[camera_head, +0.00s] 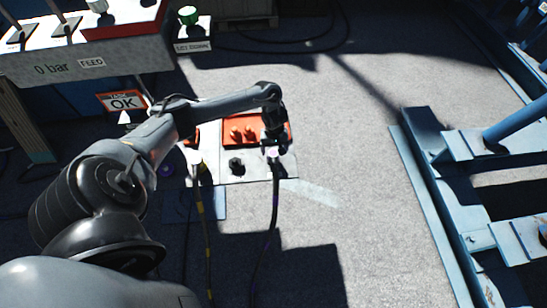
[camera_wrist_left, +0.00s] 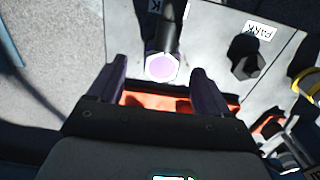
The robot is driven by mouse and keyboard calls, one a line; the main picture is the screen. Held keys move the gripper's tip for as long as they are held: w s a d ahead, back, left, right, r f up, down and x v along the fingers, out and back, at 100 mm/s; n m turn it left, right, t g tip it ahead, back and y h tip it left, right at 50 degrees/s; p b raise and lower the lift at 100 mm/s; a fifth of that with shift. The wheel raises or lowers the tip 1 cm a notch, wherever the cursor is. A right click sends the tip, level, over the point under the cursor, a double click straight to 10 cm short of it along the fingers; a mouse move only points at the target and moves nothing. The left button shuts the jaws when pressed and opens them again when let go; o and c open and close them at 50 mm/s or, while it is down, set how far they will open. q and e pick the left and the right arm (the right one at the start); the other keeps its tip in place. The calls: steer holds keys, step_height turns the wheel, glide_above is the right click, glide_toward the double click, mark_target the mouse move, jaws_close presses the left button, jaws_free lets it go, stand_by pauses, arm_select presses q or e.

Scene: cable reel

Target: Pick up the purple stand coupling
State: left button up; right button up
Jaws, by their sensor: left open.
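The purple stand coupling (camera_wrist_left: 161,67) shows in the left wrist view as a light hexagonal end with a purple face, on a black cylindrical body. In the head view it appears as a pale end (camera_head: 272,152) at the top of a dark hose, beside the orange block. My left gripper (camera_wrist_left: 159,72) is open, with one finger on each side of the coupling. Gaps show between the coupling and both fingers in this view; depth contact cannot be told. The head view shows this gripper (camera_head: 273,140) above the stand plate, partly hiding the coupling. My right gripper is not in view.
An orange block (camera_head: 242,131) with red knobs sits on the pale stand plate (camera_head: 258,170). A black fitting (camera_wrist_left: 246,62) stands near the PARK label (camera_wrist_left: 261,30). A yellow-banded hose (camera_head: 203,225) runs nearby. A blue steel frame (camera_head: 440,200) stands right; floor between is clear.

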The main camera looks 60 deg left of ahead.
mark_target(273, 153)
arm_select(q)
step_height(273, 153, down, 5)
steer(key=b, duration=0.2)
steer(key=shift+s+a+b, duration=0.15)
steer(key=shift+b, duration=0.15)
steer(key=c, duration=1.1)
steer(key=shift+c, duration=0.3)
steer(key=shift+r, duration=0.1)
